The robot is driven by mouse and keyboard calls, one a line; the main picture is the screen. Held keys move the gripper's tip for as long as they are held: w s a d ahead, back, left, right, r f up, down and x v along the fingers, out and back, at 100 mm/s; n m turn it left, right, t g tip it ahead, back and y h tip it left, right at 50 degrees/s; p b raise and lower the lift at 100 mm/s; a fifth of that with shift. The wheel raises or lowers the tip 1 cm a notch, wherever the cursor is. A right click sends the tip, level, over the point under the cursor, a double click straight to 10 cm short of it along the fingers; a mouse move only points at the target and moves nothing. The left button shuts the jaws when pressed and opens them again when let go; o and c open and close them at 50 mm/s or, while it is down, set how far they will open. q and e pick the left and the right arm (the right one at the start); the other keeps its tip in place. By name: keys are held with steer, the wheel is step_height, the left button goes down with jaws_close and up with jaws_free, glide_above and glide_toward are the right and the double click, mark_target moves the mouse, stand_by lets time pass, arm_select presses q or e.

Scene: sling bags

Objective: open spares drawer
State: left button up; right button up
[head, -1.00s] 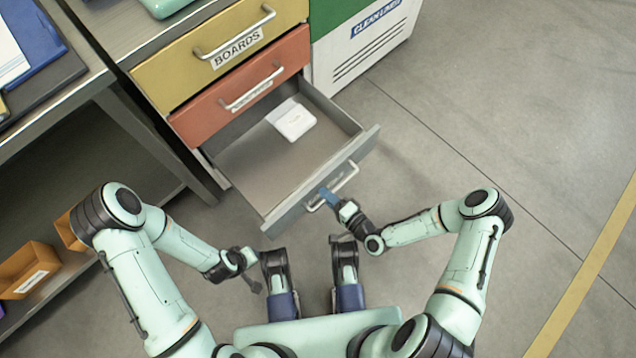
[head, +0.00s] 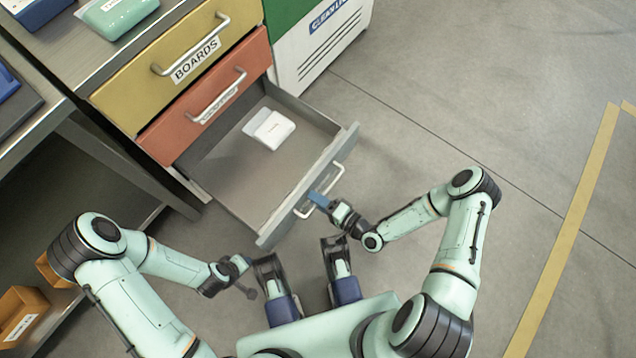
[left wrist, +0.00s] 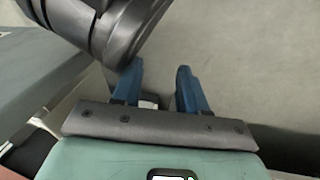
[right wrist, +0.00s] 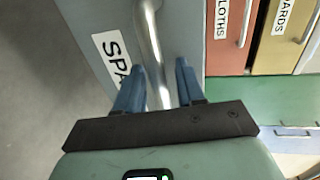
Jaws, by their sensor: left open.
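The grey spares drawer (head: 311,186), lowest of the drawers seen, stands pulled well out of the cabinet. A white box (head: 270,129) lies inside it near the back. Its label, partly hidden, reads "SPA" in the right wrist view (right wrist: 113,58). My right gripper (head: 318,199) is at the drawer's metal handle (head: 333,178). In the right wrist view its blue fingers (right wrist: 158,85) are apart, one on each side of the handle bar (right wrist: 152,45), with a gap visible. My left gripper (left wrist: 159,88) is open and empty, away from the drawer, low at left in the head view (head: 247,277).
Shut red (head: 205,108) and yellow "BOARDS" (head: 180,68) drawers are above. A workbench (head: 65,100) with orange bins (head: 18,315) below stands at left. A white-and-green cabinet (head: 320,45) stands behind. The floor at right is clear.

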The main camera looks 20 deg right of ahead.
arm_select(q)
steer(key=shift+t, duration=0.4)
steer(key=r, duration=0.1)
steer(key=w+r+p, duration=0.1)
steer(key=d+r+p, duration=0.1)
steer(key=shift+w+r, duration=0.25)
steer(key=shift+w, duration=0.1)
arm_select(e)
steer(key=v, duration=1.3)
steer(key=shift+s, duration=0.2)
steer(key=shift+d, duration=0.1)
